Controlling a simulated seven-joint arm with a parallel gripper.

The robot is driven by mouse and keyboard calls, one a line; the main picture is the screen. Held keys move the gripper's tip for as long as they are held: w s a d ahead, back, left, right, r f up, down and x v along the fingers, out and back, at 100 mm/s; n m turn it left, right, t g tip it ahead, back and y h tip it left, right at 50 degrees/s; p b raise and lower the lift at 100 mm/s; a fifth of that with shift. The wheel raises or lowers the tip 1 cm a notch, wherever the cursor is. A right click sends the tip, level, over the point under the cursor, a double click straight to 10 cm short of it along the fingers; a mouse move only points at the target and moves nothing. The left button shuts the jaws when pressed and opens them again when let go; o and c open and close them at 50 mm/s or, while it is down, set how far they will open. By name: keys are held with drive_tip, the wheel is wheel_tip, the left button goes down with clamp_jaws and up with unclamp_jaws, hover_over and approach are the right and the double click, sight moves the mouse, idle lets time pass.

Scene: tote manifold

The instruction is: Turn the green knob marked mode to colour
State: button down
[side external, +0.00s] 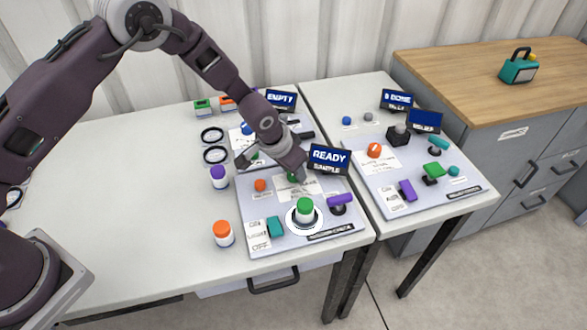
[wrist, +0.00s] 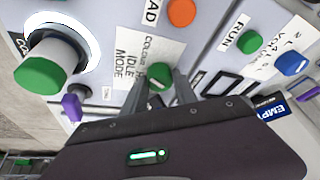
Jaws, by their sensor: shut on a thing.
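The green mode knob (wrist: 160,76) is small and round, with a pale mark on its face, on a white label with "COLOUR", another word I cannot fully read, and "IDLE MODE". My gripper (wrist: 167,84) has its two grey fingers on either side of this knob, shut on it. In the side external view my gripper (side external: 296,172) reaches down to the near panel (side external: 259,200), and the knob (side external: 292,178) is mostly hidden beside the fingers. A small screen (side external: 328,159) behind it reads "READY" and "SAMPLE".
A large green-capped knob (side external: 305,207) with a white ring, a purple lever (side external: 341,201), a teal switch (side external: 274,226) and an orange button (side external: 260,185) share the panel. Bottles with orange (side external: 223,232) and purple (side external: 218,177) caps stand to the left. The table's left part is clear.

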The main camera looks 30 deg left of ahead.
sight(282, 183)
drive_tip(key=shift+a+m+g+h, duration=0.15)
drive_tip(key=shift+m+h, duration=0.25)
drive_tip(key=shift+m, duration=0.65)
drive_tip(key=shift+d+m+g+h, duration=0.15)
drive_tip(key=shift+m+h, duration=0.25)
drive_tip(key=shift+m, duration=0.65)
drive_tip(key=shift+a, duration=0.1)
drive_tip(key=c, duration=1)
unclamp_jaws()
drive_tip(key=shift+o, duration=0.2)
drive_tip(key=v, duration=0.7)
